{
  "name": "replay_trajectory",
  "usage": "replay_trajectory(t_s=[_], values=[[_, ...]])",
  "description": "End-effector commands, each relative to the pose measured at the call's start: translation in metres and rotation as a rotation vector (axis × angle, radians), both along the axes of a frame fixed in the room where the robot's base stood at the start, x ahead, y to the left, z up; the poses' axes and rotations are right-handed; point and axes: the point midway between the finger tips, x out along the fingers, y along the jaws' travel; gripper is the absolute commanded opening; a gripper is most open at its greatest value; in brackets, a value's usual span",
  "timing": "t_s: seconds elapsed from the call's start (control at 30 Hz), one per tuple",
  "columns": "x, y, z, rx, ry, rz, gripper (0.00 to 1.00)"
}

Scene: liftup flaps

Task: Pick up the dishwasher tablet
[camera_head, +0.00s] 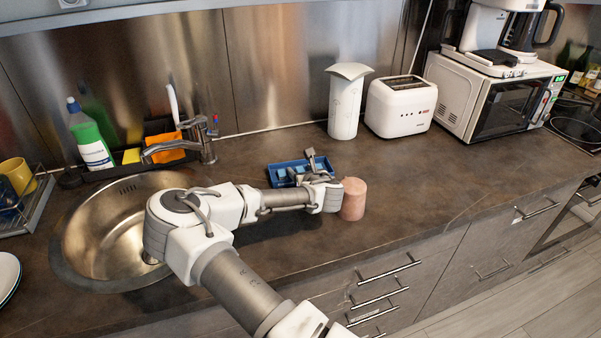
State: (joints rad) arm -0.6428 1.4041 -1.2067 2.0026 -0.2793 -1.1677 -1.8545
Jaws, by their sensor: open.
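A blue tray (272,178) lies on the dark countertop to the right of the sink. Small light-blue pieces (283,173) show inside it and look like dishwasher tablets, but they are too small to tell apart. My gripper (309,164) is at the right part of the tray, open. The hand and wrist cover the tray's right side and front. I cannot tell whether the fingertips touch a tablet.
A pink cylinder (353,200) stands just right of my wrist. A steel sink (105,240) with a faucet (207,142) is at left. A white canister (345,105), toaster (401,107) and microwave (490,100) stand behind. The counter at right is clear.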

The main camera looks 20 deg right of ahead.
Motion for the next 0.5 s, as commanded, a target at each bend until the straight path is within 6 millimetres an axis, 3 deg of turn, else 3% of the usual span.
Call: replay_trajectory(t_s=[0.17, 0.5], values=[[-0.0002, -0.0002, 0.0002, 0.0, 0.0, -0.001, 0.61], [-0.0003, -0.0002, 0.0003, 0.0, 0.0, 0.0, 0.0]])
